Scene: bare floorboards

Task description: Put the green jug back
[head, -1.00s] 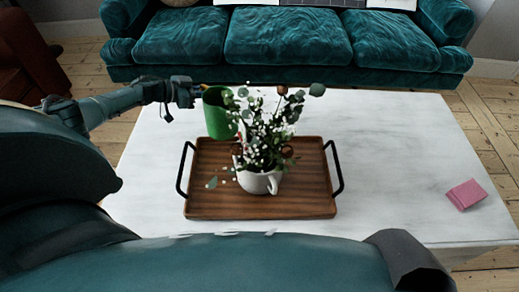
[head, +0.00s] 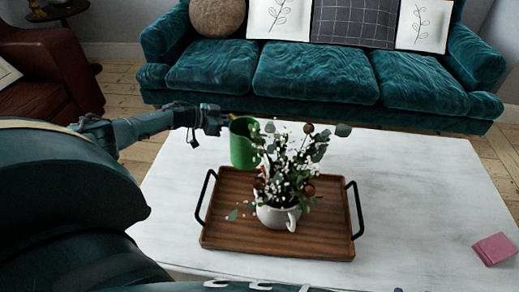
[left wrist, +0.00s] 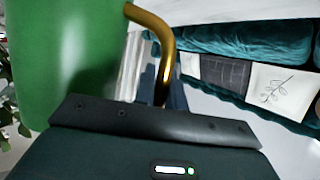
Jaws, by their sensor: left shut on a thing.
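The green jug (head: 243,146) is in the head view, at the back left corner of the wooden tray (head: 222,236), close behind the flowers. My left gripper (head: 222,120) is shut on the jug at its left side. In the left wrist view, the jug's green wall (left wrist: 65,60) fills the upper left and its gold handle (left wrist: 163,50) runs down behind the dark gripper body. My right gripper is not in view.
A white cup-shaped pot (head: 278,217) with leafy flowers (head: 292,170) stands on the tray, which has black handles. Pink square papers (head: 494,249) lie at the white table's (head: 425,190) right. A teal sofa (head: 315,70) stands behind.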

